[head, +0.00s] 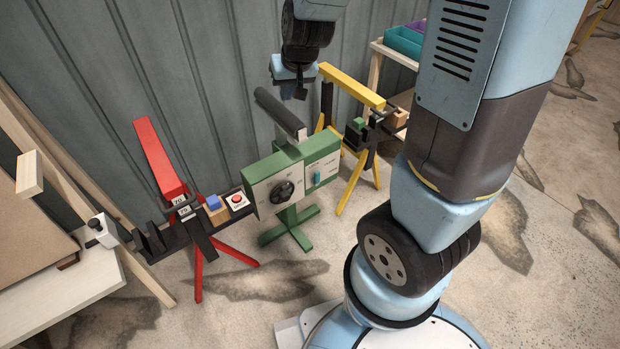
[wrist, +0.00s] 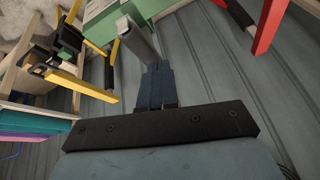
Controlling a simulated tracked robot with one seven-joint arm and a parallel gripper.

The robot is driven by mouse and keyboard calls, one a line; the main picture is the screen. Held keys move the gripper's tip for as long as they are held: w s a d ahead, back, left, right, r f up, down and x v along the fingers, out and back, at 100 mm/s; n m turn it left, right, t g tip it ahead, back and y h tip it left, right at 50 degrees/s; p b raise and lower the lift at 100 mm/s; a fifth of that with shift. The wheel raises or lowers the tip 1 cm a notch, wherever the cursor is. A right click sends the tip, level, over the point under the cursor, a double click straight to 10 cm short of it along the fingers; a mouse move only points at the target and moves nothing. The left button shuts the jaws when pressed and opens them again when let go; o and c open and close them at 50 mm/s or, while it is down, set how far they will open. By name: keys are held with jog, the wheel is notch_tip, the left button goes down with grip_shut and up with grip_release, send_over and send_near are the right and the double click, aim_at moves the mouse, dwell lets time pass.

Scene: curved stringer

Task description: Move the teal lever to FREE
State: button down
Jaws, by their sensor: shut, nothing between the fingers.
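The teal lever (head: 317,179) is a small upright piece on the right part of the front panel of a green box (head: 293,176) on a green stand. Its panel lettering is too small to read. My gripper (head: 300,93) is above and behind the green box, near the grey wall and well apart from the lever. In the wrist view my fingers (wrist: 156,83) are together with nothing between them. The green box (wrist: 103,22) shows at the top there, but the lever is not visible.
A black knob (head: 283,191) sits left of the lever. A dark bar (head: 278,112) rises behind the box, close below my gripper. A red stand (head: 160,158) is at left, a yellow stand (head: 352,86) at right. Floor in front of the box is clear.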

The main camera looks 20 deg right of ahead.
aim_at(316, 177)
jog(key=w+a+f+h, duration=0.1)
jog(key=w+f, duration=0.1)
jog(key=f, duration=0.8)
jog(key=w+a+f+h, duration=0.1)
jog(key=w+f, duration=0.1)
jog(key=f, duration=0.8)
jog(key=s+d+f+n+h, duration=0.1)
jog(key=f, duration=0.6)
jog(key=s+d+f+n+t+h, duration=0.1)
jog(key=d+f+h, duration=0.1)
jog(key=f, duration=0.6)
jog(key=shift+s+d+f+h, duration=0.15)
jog(key=shift+s+f+h, duration=0.15)
jog(key=shift+s, duration=0.1)
jog(key=shift+w+d+f, duration=1.05)
jog(key=shift+d+f, duration=0.15)
jog(key=shift+f, duration=0.1)
jog(key=shift+w+d+f, duration=1.05)
jog(key=shift+d+f, duration=0.15)
jog(key=shift+f, duration=0.15)
jog(key=shift+w+d+f, duration=1.05)
jog(key=shift+d+f, duration=0.15)
jog(key=shift+f, duration=0.1)
